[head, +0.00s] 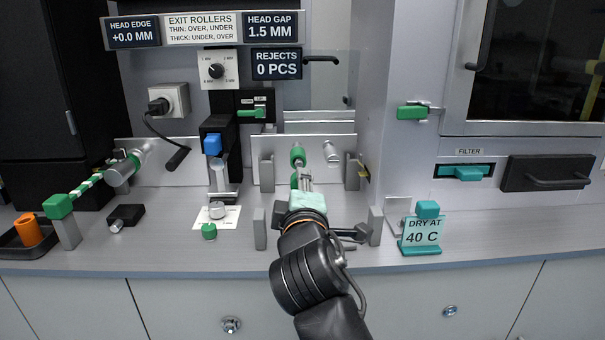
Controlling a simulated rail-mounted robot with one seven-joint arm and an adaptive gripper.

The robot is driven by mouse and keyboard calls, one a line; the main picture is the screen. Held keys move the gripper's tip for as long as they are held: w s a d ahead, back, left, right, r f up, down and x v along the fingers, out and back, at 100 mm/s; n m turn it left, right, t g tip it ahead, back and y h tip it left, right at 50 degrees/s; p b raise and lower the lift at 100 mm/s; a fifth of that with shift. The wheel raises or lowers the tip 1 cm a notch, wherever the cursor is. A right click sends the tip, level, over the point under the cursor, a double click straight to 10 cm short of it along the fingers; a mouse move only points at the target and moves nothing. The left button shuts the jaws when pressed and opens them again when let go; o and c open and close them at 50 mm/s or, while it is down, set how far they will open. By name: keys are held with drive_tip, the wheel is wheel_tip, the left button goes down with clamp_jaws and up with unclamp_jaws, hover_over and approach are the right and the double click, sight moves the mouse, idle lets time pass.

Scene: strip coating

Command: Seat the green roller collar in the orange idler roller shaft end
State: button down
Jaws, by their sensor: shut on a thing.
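Just beyond the fingertips is a green-ended roller (298,155) on the panel. I cannot tell if the held piece touches it. A plain silver roller end (331,151) sticks out to its right. The only clearly orange thing is a cylinder (28,231) in the dark tray (12,251) at far left; no orange shaft end shows near my gripper.
Grey upright posts (259,229) stand either side of my gripper. A blue-topped head (212,146) and a green knob (209,231) are to its left. A teal-based "DRY AT 40 C" sign (421,238) is to its right. The front counter strip is mostly clear.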

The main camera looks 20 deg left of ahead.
idle(0.4)
drive_tip(key=shift+p+x, duration=0.35)
drive_tip(key=shift+x, duration=2.45)
drive_tip(key=c, duration=1.6)
unclamp_jaws()
clamp_jaws()
